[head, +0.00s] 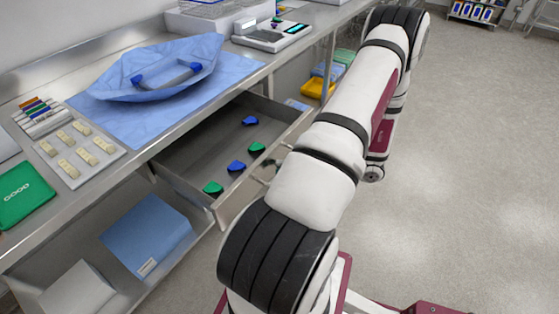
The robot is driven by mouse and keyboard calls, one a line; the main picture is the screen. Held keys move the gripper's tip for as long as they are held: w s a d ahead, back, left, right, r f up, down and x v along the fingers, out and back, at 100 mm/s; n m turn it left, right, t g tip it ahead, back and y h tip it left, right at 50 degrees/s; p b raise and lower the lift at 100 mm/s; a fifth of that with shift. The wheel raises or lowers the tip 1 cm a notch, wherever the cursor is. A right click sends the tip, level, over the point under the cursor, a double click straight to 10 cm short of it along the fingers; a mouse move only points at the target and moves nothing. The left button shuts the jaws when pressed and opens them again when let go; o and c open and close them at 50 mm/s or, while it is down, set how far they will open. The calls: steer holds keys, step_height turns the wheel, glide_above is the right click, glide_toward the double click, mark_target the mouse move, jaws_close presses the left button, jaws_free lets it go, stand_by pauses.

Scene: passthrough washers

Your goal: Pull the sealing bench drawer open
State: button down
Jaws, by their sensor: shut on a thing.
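The sealing bench drawer (185,150) stands pulled out from under the steel bench top (150,148), with its inside in view. Several small blue and green pieces lie in it, such as a blue one (250,121) and a green one (213,188). Only a small part of my gripper (268,170) shows at the middle of the drawer front, at the handle; my arm hides the rest. It is shut on the handle, though the contact itself is mostly hidden.
On the bench are a blue wrapped bundle (165,72), a tray of small beige pieces (78,150), a green folder (22,194) and a scale-like device (272,36). A blue box (146,236) stands on the lower shelf.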

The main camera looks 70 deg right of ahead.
stand_by(0.3)
steer(key=c, duration=2)
jaws_free()
steer(key=shift+o, duration=0.2)
steer(key=shift+s, duration=0.1)
steer(key=v, duration=1.2)
